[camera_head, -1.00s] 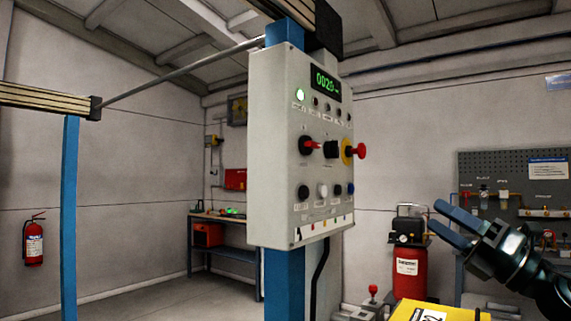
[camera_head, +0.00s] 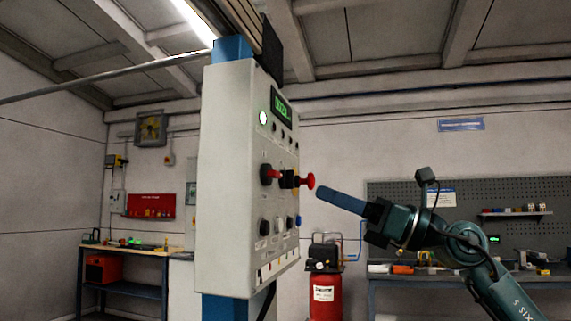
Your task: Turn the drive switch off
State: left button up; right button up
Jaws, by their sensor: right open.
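The grey control box (camera_head: 225,180) is fixed on a blue column at the middle left, its face turned to the right. A switch with a red handle (camera_head: 269,174) on a black base sits on the face. Beside it are a black knob (camera_head: 288,180) and a red mushroom button (camera_head: 307,181). The labels are too small to read. My right gripper (camera_head: 322,193) is open and empty, its fingers overlapping in this view, just right of the red button. My left gripper is out of view.
A red compressor tank (camera_head: 325,295) stands behind, below my right gripper. A workbench (camera_head: 125,252) stands at the left and a pegboard (camera_head: 500,205) at the back right. A beam (camera_head: 245,30) runs above the box.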

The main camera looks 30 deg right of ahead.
aim_at(279, 175)
jog(key=p+x, duration=0.2)
jog(key=x, duration=0.2)
jog(key=p+x, duration=0.3)
jog(key=shift+w+a+r, duration=0.15)
jog(key=shift+r, duration=0.25)
jog(key=shift+w+a+p, duration=0.3)
jog(key=shift+w+a, duration=0.15)
jog(key=shift+w, duration=0.05)
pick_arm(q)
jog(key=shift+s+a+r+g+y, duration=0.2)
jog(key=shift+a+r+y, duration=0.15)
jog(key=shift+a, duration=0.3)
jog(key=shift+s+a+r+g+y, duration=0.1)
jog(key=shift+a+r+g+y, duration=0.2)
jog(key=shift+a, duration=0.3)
pick_arm(e)
jog(key=c, duration=1)
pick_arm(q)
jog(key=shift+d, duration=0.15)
